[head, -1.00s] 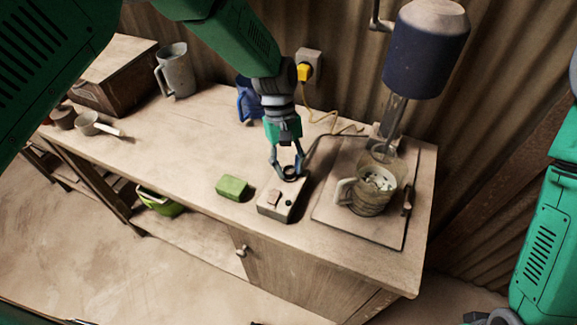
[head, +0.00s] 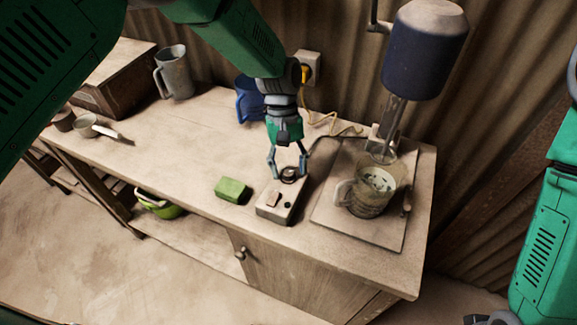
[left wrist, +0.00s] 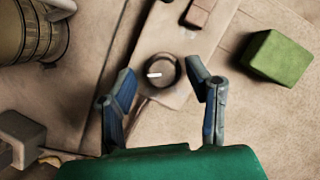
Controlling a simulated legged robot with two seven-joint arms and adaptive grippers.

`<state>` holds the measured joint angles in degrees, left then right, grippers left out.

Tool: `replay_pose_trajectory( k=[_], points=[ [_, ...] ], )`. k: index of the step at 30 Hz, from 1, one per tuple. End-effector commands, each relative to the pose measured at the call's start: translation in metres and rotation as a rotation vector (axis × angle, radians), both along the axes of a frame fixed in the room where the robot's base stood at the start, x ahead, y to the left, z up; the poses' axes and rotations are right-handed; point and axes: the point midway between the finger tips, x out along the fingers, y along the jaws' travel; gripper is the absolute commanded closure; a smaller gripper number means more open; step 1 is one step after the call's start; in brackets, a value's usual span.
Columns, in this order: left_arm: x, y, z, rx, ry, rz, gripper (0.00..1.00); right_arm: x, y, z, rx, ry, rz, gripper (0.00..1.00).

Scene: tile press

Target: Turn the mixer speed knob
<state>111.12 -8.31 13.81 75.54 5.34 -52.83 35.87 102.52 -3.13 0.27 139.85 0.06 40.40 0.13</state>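The control box (head: 277,206) is a small pale box on the bench, with a round dark knob (head: 289,174) at its far end. In the left wrist view the knob (left wrist: 160,72) has a white pointer mark aimed left. My left gripper (head: 288,172) is open, pointing down, its fingers on either side of the knob. The wrist view shows a gap between the knob and each finger. The mixer (head: 425,50) has a dark blue motor head above a glass mug (head: 368,196) with pale, lumpy contents. My right gripper (head: 490,317) barely shows at the bottom edge.
A green block (head: 232,190) lies left of the box. A blue mug (head: 249,101) stands behind the left arm, and a grey jug (head: 174,72) further left. A cable runs to the wall socket (head: 307,66). The bench front is mostly clear.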

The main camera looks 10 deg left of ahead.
Motion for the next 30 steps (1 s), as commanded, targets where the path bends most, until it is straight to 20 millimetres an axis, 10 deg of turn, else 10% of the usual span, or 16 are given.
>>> replay_pose_trajectory(
  k=[9, 30],
  points=[
    [0.002, 0.002, 0.007, 0.001, 0.001, 0.001, 0.55, -0.003, 0.000, 0.001, 0.000, -0.003, 0.000, 0.71],
    [0.042, 0.019, 0.108, 0.001, 0.003, 0.000, 0.55, -0.003, 0.000, 0.001, 0.000, -0.003, 0.000, 0.71]
  ],
)
